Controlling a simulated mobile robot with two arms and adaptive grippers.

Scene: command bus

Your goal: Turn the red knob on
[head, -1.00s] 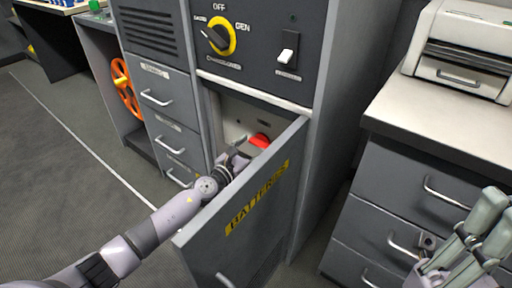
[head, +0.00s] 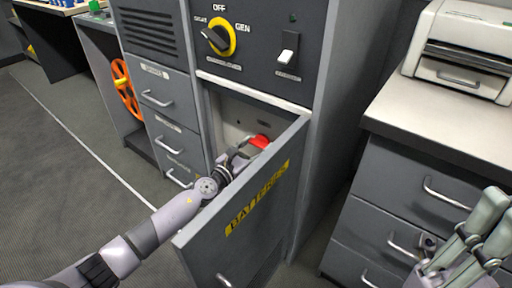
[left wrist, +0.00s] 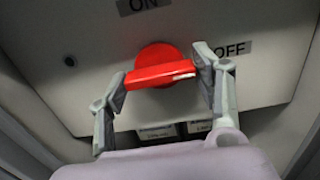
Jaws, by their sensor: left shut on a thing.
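The red knob (left wrist: 156,66) sits on a pale panel inside the open compartment, between an "ON" label (left wrist: 144,4) above and an "OFF" label (left wrist: 232,49) to its right. Its bar lies nearly level in the left wrist view, its right end toward "OFF". My left gripper (left wrist: 160,78) is shut on the bar, one finger at each end. In the head view, the knob (head: 260,141) shows partly behind my left gripper (head: 243,148). My right gripper (head: 480,235) shows at the lower right edge, away from the knob; its fingertips stand apart.
The open "BATTERIES" door (head: 245,215) stands close along the right of my left arm. A black selector on a yellow dial (head: 219,38) and a white switch (head: 287,55) are above. Drawers (head: 165,118) stand to the left, a counter (head: 400,110) to the right.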

